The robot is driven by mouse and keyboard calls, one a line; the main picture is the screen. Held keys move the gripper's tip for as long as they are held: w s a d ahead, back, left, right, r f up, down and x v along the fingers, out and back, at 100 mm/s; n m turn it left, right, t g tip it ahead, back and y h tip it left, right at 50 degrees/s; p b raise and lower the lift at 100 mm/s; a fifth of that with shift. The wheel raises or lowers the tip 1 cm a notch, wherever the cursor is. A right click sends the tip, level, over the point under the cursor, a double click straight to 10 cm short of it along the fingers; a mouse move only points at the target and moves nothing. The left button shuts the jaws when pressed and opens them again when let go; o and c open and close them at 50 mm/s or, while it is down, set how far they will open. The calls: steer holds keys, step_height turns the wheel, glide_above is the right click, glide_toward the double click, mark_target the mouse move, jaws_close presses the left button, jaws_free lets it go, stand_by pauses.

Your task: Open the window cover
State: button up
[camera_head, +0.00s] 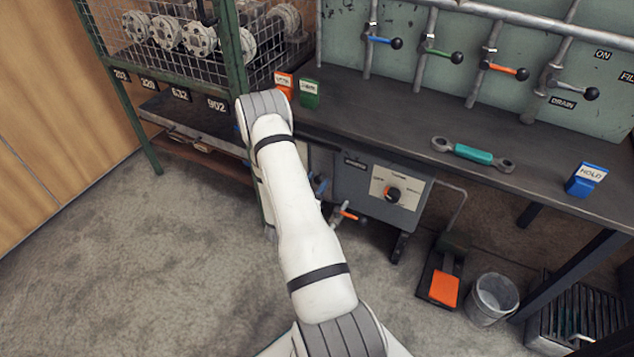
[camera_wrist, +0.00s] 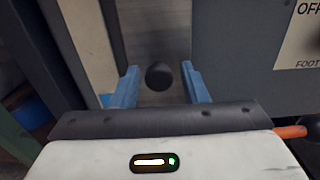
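In the wrist view, a grey upright plate (camera_wrist: 145,25) with a dark round knob (camera_wrist: 158,75) fills the space ahead of my gripper (camera_wrist: 160,85); it looks like the window cover, but no label on it is readable. My gripper's two blue fingers are spread apart, one to each side of the knob. The knob appears between the fingertips with clear gaps on both sides; I cannot tell how far ahead it is. In the head view, my white arm hides the plate and knob, and most of my gripper.
A grey control box (camera_head: 375,192) with a dial hangs under the bench (camera_head: 400,120). An orange-handled valve (camera_head: 350,215) is close to my arm. A wire-mesh rack (camera_head: 185,60) stands left. A pedal (camera_head: 444,289) and a bin (camera_head: 493,298) stand on the floor at right.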

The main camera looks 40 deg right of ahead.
steer(key=shift+o, duration=0.7)
steer(key=p+v, duration=0.2)
steer(key=v, duration=0.5)
steer(key=shift+s+a, duration=0.2)
steer(key=shift+a, duration=0.2)
steer(key=shift+r, duration=0.15)
steer(key=s+a+r+m+g+y+p, duration=0.1)
steer(key=s+r+m+g+p, duration=0.3)
steer(key=r, duration=0.8)
steer(key=s+r+m+g+y+p, duration=0.15)
steer(key=r+m+g+p, duration=0.35)
steer(key=r, duration=0.6)
steer(key=s+a+r+m+g+p, duration=0.1)
steer(key=s+r+m+g+p, duration=0.3)
steer(key=r, duration=0.8)
steer(key=s+a+r+m+t+y+p, duration=0.2)
steer(key=a+r+p, duration=0.4)
steer(key=r, duration=0.3)
steer(key=s+a+r+m+t+y+p, duration=0.3)
steer(key=a+r+y+p, duration=0.3)
steer(key=a+r, duration=0.3)
steer(key=s+a+r+m+t+y+p, duration=0.2)
steer(key=a+r+y+p, duration=0.4)
steer(key=r, duration=0.4)
steer(key=a+m+t, duration=0.1)
steer(key=m, duration=0.1)
steer(key=shift+s+a+m+t, duration=0.2)
steer(key=shift+a+m+t, duration=0.1)
